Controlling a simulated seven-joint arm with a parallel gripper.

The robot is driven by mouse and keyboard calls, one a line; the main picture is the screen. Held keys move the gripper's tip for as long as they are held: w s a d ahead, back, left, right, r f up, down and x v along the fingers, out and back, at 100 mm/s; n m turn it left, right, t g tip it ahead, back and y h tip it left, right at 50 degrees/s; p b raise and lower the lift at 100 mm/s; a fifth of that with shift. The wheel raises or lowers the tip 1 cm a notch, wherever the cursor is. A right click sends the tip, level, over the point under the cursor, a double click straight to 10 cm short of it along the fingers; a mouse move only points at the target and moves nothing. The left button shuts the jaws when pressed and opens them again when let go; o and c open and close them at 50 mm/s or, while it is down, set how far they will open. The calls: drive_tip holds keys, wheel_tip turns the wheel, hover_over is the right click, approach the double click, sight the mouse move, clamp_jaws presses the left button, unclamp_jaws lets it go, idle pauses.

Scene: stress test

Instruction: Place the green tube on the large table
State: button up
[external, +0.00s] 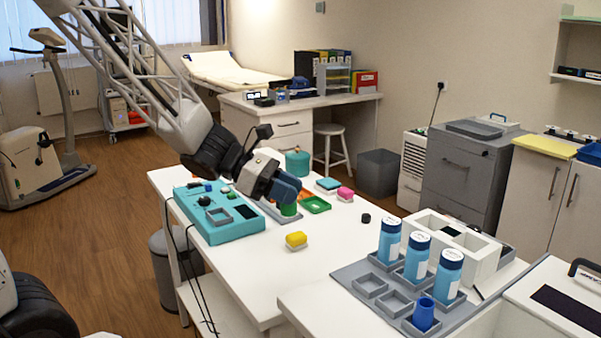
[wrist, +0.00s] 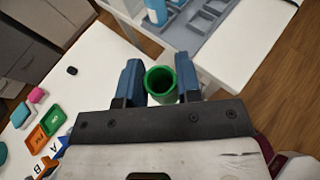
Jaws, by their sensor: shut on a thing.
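The green tube (wrist: 161,84) is held between the two blue fingers of my gripper (wrist: 158,82), with its open round mouth showing in the wrist view. In the external view the tube (external: 289,210) shows just below my gripper (external: 287,194), over the white large table (external: 345,232). Its lower end is close to the tabletop near a grey flat piece (external: 268,209); I cannot tell whether it touches. My gripper is shut on the tube, and the fingers hide part of it.
A teal device (external: 222,222) is left of my gripper. A green tray (external: 316,204), a yellow block (external: 296,240) and a pink block (external: 345,193) lie nearby. A grey rack (external: 367,285) with blue-capped bottles stands at the right.

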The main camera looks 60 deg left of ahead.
wheel_tip(320, 180, down, 13)
drive_tip(key=shift+f, duration=0.2)
drive_tip(key=shift+w, duration=0.1)
idle(0.6)
drive_tip(key=w, duration=0.5)
drive_tip(key=w+f, duration=0.1)
drive_tip(key=w, duration=0.9)
drive_tip(key=shift+w+a+f, duration=0.2)
drive_tip(key=shift+w+a, duration=0.15)
drive_tip(key=shift+w, duration=0.05)
drive_tip(key=shift+f, duration=0.1)
drive_tip(key=shift+f, duration=1.7)
drive_tip(key=shift+f, duration=0.1)
drive_tip(key=o, duration=0.9)
